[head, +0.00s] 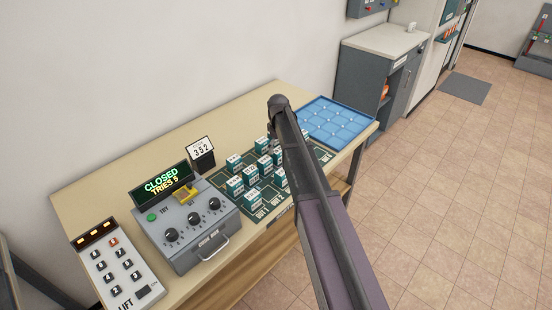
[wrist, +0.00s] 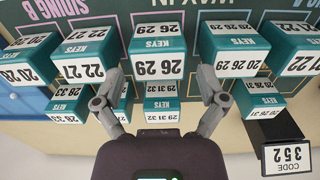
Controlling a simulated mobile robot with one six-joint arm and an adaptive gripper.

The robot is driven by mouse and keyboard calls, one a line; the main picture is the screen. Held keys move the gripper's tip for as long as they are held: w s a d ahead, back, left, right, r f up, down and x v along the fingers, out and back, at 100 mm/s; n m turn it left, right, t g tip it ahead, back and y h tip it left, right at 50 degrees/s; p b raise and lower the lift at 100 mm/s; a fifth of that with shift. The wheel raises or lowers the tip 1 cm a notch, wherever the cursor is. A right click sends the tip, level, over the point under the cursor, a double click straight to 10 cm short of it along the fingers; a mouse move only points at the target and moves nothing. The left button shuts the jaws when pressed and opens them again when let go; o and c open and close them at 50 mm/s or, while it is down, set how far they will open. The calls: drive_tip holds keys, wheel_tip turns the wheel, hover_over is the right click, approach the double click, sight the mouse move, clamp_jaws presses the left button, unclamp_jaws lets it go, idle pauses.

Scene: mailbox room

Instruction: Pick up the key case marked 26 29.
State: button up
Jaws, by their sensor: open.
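The teal and white key case marked 26 29 (wrist: 158,66) is at the top centre of the wrist view, its label upside down. It stands on a dark green mat (wrist: 190,20). My gripper (wrist: 161,88) is open, with one finger toward each side of this case and nothing held. Whether either finger touches a case cannot be told. In the head view, key cases (head: 235,186) stand in rows on the mat, but the labels are too small to read, and my arm hides part of the group and my gripper.
A code sign reading 352 (wrist: 285,155), a dial box (head: 190,225), a keypad (head: 115,265) and a blue tray (head: 345,122) share the table.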

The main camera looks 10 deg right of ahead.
sight(278, 157)
drive_tip(key=shift+f, duration=0.15)
drive_tip(key=shift+f+b, duration=2.5)
drive_tip(key=shift+b, duration=0.1)
drive_tip(key=c, duration=1)
